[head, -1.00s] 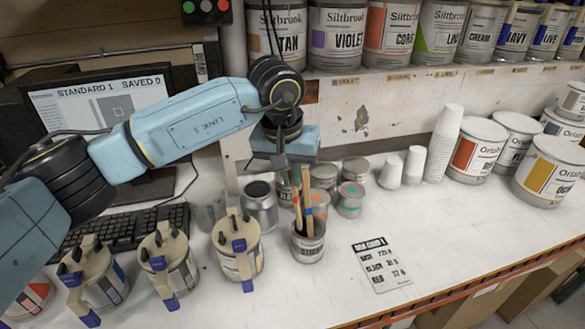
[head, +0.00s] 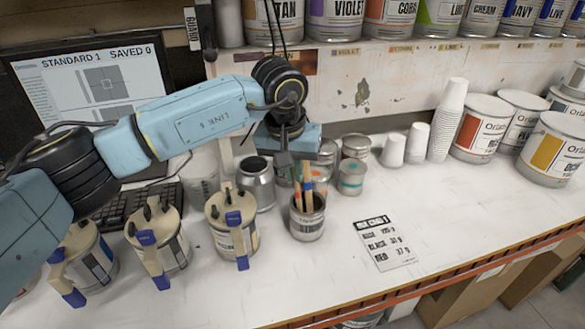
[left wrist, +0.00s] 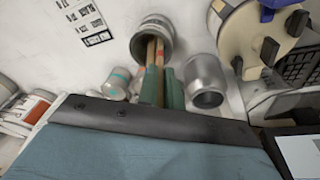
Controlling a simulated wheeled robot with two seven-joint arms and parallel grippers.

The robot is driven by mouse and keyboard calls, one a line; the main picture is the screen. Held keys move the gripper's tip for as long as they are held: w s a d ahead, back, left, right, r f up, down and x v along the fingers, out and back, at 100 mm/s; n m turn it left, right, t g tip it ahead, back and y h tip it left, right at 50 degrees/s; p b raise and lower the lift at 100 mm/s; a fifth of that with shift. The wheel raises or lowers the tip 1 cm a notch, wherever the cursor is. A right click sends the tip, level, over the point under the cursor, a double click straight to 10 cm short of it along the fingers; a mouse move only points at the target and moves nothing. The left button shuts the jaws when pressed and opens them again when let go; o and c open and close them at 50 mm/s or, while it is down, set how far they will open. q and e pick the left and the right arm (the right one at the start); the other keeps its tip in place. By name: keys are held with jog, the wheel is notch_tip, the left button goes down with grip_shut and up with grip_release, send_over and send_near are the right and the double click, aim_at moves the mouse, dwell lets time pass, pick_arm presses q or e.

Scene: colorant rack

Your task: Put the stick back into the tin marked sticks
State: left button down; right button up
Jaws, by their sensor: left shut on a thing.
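The sticks tin (head: 307,226) is a small grey metal can with a label, standing upright on the white bench. Wooden sticks (head: 309,188) with coloured bands lean in its mouth. My left gripper (head: 296,180) points down just above the tin, shut on a stick. In the left wrist view the green fingers (left wrist: 162,92) reach to the tin's mouth (left wrist: 154,28), with the stick (left wrist: 160,52) between them and its lower end inside the rim. Another stick is close beside it. How deep the held stick sits is hidden. My right gripper is not in view.
An open metal can (head: 257,186) stands left of the tin, and small pots (head: 351,177) stand behind it at right. Lidded cans with clamps (head: 233,224) stand at left. A printed card (head: 384,243) lies at right; the bench around it is clear.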

pick_arm(q)
jog(key=shift+f, duration=0.15)
jog(key=c, duration=1.5)
grip_release()
jog(key=r, duration=0.4)
jog(key=s+a+r, duration=0.1)
jog(key=r, duration=0.3)
jog(key=s+r+b, duration=0.1)
jog(key=r, duration=0.4)
jog(key=shift+s+a+r, duration=0.1)
jog(key=shift+a, duration=0.15)
